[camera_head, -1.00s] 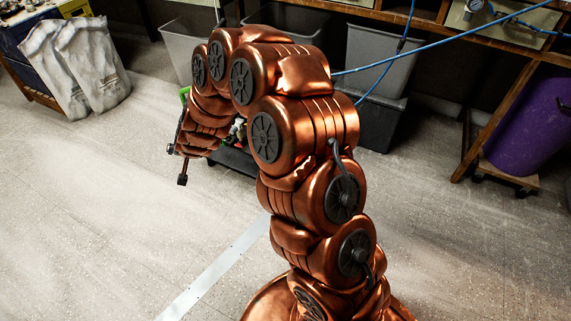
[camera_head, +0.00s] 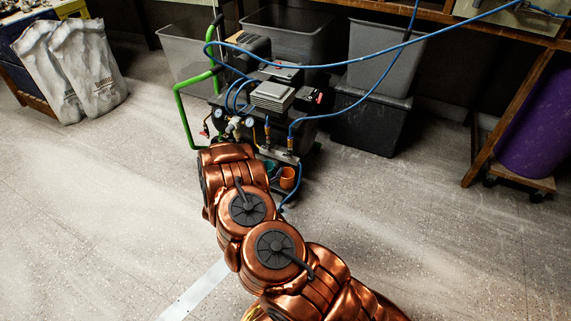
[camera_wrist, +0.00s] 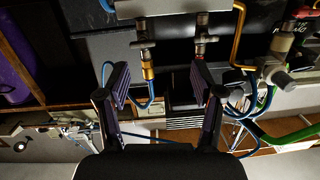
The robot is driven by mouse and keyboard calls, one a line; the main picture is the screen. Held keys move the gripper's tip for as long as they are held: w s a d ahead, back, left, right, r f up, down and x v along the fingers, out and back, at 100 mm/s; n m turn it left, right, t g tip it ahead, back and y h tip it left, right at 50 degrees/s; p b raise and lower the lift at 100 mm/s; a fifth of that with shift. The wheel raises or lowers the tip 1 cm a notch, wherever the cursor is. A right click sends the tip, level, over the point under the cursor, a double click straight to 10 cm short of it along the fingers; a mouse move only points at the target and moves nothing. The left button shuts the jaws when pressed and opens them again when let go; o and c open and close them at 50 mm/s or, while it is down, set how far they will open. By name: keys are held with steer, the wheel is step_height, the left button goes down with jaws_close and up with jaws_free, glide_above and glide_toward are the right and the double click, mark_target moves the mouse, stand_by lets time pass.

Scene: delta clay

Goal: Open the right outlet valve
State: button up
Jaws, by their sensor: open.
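The compressor (camera_head: 268,96) stands on the floor, with hoses and small outlet fittings on its front. A brass outlet fitting on a blue hose (camera_head: 290,146) shows at its front right. In the wrist view the scene is upside down. A brass fitting and blue hose hang from the left one. My gripper (camera_wrist: 161,88) is open and empty, its two dark fingers apart. In the head view my copper arm hides the gripper.
A green pipe (camera_head: 183,118) rises at the compressor's left. Grey bins (camera_head: 384,60) stand behind it, and a purple barrel (camera_head: 543,130) stands at the right. Blue hoses cross above the compressor. White sacks (camera_head: 90,70) lean at the left. The floor in front is clear.

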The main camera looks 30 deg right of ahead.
mark_target(286, 157)
steer(key=shift+h, duration=0.7)
steer(key=shift+w+d+f+b, duration=0.1)
steer(key=shift+w+d+b, duration=0.35)
steer(key=shift+d, duration=0.95)
steer(key=shift+w+d+b, duration=0.3)
steer(key=shift+d+b, duration=0.25)
steer(key=shift+d, duration=0.85)
steer(key=shift+w+d+f+b, duration=0.1)
steer(key=shift+w+d+b, duration=0.35)
steer(key=shift+d, duration=0.95)
steer(key=shift+c, duration=0.4)
steer(key=c, duration=1.1)
steer(key=shift+r, duration=0.1)
